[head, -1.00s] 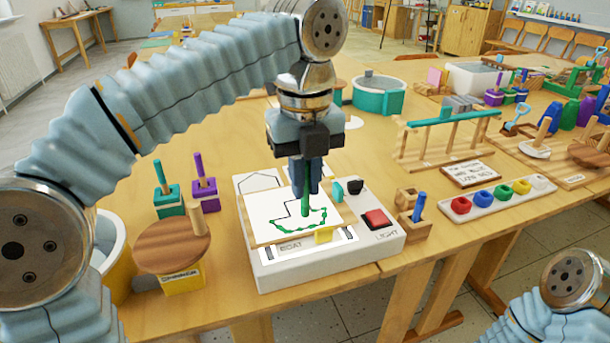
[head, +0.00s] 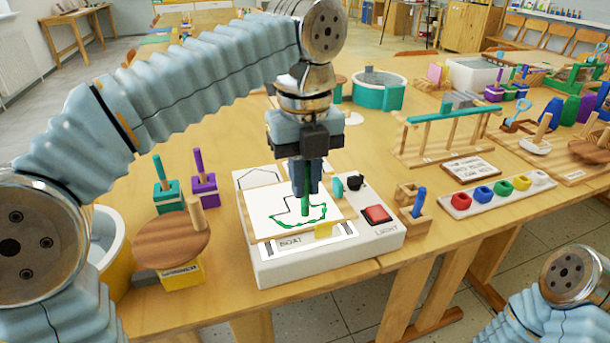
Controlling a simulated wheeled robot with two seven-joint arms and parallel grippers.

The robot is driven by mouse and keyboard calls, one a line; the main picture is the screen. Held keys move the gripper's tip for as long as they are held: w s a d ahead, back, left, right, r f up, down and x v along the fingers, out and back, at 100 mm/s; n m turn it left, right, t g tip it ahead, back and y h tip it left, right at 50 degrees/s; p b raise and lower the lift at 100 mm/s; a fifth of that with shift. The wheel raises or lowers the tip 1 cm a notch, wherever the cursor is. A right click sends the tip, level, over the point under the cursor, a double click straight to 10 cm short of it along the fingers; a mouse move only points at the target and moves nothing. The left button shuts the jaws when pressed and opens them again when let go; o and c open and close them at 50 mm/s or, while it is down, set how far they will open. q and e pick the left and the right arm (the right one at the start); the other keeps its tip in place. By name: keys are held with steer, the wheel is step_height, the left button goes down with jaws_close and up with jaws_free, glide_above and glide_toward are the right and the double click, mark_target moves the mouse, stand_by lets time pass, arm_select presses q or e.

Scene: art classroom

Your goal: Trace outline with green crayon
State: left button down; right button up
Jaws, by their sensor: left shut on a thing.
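My left gripper (head: 306,190) is shut on a green crayon (head: 305,207), which points down at the paper. The crayon's tip is over the middle of the drawing; whether it touches cannot be told. The white paper sheet (head: 262,217) lies on a light box (head: 330,263) labelled BOAT and LIGHT. A boat outline (head: 290,229) shows on it, with a green line along the hull. The gripper and crayon hide part of the outline's upper part. My right gripper is out of view; only part of that arm shows at the lower right.
A red button (head: 376,214) and a black knob (head: 356,183) sit on the light box. A wooden block with a blue crayon (head: 418,203) stands right of it, near a tray of coloured cups (head: 500,194). Green (head: 167,196) and purple (head: 204,189) holders stand left, behind a round wooden board (head: 165,243).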

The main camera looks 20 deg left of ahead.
arm_select(q)
steer(key=shift+f+b, duration=0.65)
steer(key=shift+f, duration=0.4)
steer(key=shift+r+p, duration=0.1)
steer(key=shift+p, duration=0.25)
stand_by(0.6)
